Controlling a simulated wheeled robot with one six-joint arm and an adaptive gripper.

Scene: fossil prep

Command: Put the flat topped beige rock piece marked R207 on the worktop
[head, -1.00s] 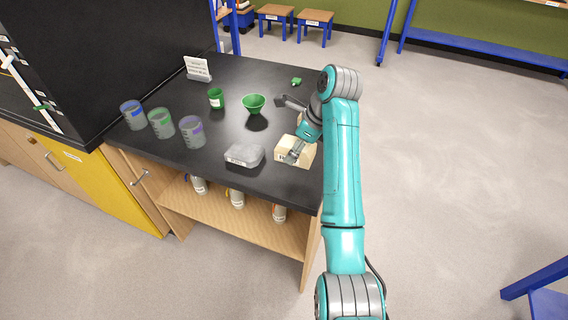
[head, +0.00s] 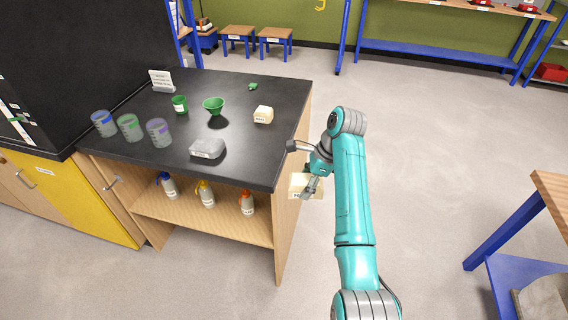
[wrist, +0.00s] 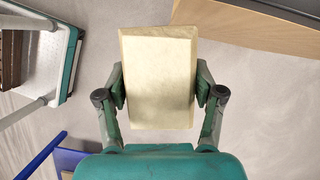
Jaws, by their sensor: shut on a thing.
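A flat-topped beige rock piece (head: 297,187) is between the fingers of my gripper (head: 311,186). It hangs in the air just off the right side of the black-topped bench. In the wrist view the beige piece (wrist: 158,80) shows a smooth, pale, rectangular face, with a finger pressed on each side. A label shows on it in the head view, but I cannot read its mark. A smaller beige piece (head: 263,115) with a label sits on the black worktop (head: 240,95), near its right edge.
Bottles stand on the shelf below. A wooden table (head: 553,190) is at the right; open floor lies between.

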